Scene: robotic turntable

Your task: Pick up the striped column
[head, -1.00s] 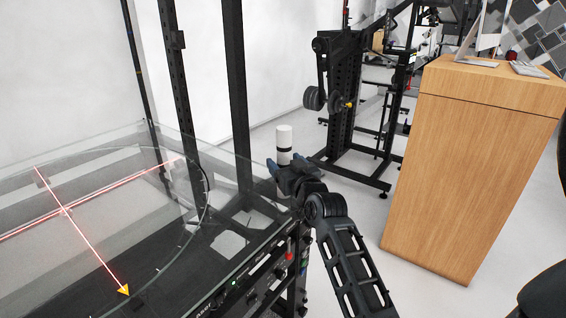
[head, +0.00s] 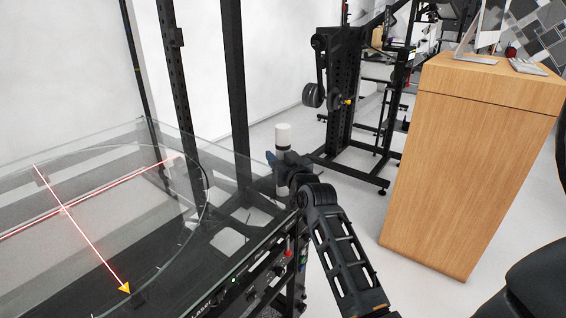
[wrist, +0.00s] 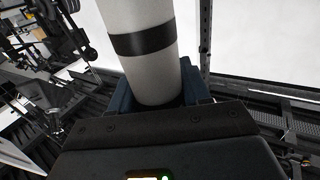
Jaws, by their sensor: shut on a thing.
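The striped column (head: 283,135) is a white cylinder with a dark band. In the head view it stands nearly upright at my gripper (head: 283,160), beyond the right end of the glass turntable. My gripper is shut on it, and the fingers hide part of its lower half. In the wrist view the column (wrist: 150,75) rises tilted from between the blue fingers (wrist: 160,90), with one black band visible and its top cut off by the frame. The column appears held above the glass surface; its exact height is hard to tell.
The glass turntable (head: 105,215) with red laser lines and a yellow arrow lies at left. Black posts (head: 237,90) rise behind it. A wooden cabinet (head: 465,170) stands at right, and a black rack with weights (head: 340,100) at the back. Pale floor is open between them.

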